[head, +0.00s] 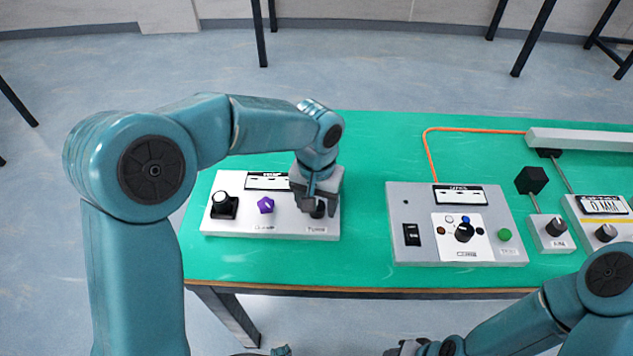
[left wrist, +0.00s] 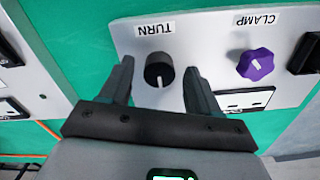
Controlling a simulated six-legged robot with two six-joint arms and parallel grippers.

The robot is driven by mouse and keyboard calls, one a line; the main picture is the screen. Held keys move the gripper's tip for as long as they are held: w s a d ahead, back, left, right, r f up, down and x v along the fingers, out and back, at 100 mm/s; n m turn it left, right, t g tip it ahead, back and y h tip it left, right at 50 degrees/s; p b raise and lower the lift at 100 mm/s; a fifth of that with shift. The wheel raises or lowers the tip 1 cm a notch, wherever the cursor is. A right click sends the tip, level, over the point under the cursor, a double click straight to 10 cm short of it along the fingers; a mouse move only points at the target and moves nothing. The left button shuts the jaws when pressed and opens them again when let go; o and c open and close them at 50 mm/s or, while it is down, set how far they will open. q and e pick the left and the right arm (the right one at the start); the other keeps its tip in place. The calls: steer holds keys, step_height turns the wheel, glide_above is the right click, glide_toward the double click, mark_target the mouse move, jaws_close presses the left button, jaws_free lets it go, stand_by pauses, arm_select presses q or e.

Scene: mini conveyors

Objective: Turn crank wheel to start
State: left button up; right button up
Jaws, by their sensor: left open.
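A white panel (head: 275,227) lies on the green table. Its black knob labelled TURN (head: 318,209) has a white pointer mark; it also shows in the left wrist view (left wrist: 158,72). My left gripper (head: 317,208) is over this knob. In the left wrist view its open fingers (left wrist: 157,85) stand on either side of the knob, with a visible gap to each. No crank wheel is recognisable; this knob is the turning control under my gripper. My right arm is at the lower right, with only a grey part of its gripper (head: 403,348) at the bottom edge.
More knob boxes (head: 552,232) are farther right. Bare green table (head: 363,190) lies between the panels.

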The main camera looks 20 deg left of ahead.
arm_select(q)
step_height(320, 180, up, 16)
steer(key=p, duration=0.2)
steer(key=shift+p, duration=0.3)
